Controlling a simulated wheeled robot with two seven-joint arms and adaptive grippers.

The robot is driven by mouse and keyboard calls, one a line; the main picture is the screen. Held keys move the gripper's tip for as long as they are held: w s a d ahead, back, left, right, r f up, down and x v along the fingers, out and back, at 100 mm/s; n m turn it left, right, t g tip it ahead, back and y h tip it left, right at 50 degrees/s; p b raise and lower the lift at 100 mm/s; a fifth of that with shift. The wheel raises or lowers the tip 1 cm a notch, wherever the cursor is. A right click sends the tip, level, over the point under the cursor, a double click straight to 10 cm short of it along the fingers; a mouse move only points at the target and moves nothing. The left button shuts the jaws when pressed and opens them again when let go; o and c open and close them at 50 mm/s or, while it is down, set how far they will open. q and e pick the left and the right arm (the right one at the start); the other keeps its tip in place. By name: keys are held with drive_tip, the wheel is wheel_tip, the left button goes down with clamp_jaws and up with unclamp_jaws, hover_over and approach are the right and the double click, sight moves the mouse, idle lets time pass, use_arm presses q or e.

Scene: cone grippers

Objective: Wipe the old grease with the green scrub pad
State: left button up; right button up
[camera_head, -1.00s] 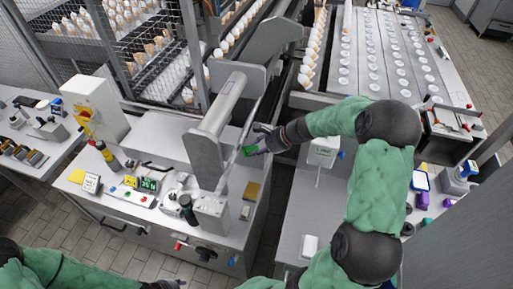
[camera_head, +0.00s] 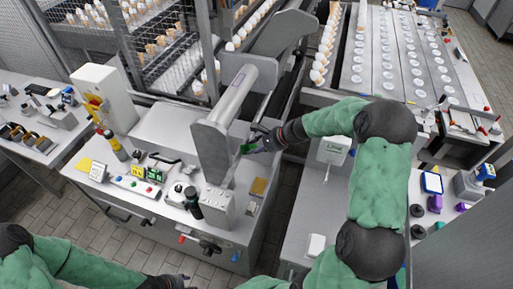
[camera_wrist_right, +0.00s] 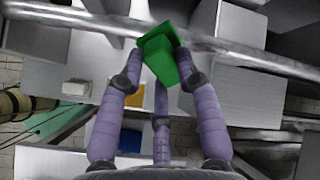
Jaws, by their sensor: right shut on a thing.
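The green scrub pad (camera_head: 247,148) is held at the tip of my right gripper (camera_head: 256,142), beside the grey upright plate at the front end of the roller. In the right wrist view, the pad (camera_wrist_right: 160,58) sits between the purple fingers of the right gripper (camera_wrist_right: 160,68), which are closed around it. A metal bar (camera_wrist_right: 235,48) runs close behind the pad; I cannot tell whether they touch. No grease patch can be made out. My left gripper (camera_head: 168,283) is low at the bottom edge, partly cut off, with its fingers unclear.
The machine's roller (camera_head: 235,92) and upright plate (camera_head: 212,150) stand left of my right gripper. A small grey box (camera_head: 217,205) and a dark cylinder (camera_head: 193,203) stand on the front bench. Cone racks and conveyors fill the back.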

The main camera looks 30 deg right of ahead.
drive_tip(key=shift+b+x, duration=0.55)
drive_tip(key=shift+x, duration=0.4)
idle(0.5)
drive_tip(key=shift+w+d+p, duration=0.6)
drive_tip(key=shift+w+d, duration=1)
drive_tip(key=shift+d, duration=0.3)
drive_tip(key=shift+w+d+p, duration=0.55)
drive_tip(key=shift+w+d, duration=1.1)
drive_tip(key=shift+d, duration=0.3)
drive_tip(key=s+a+b, duration=0.2)
drive_tip(key=s+a, duration=0.2)
drive_tip(key=a, duration=0.1)
drive_tip(key=shift+s+a, duration=0.15)
drive_tip(key=shift+s, duration=0.1)
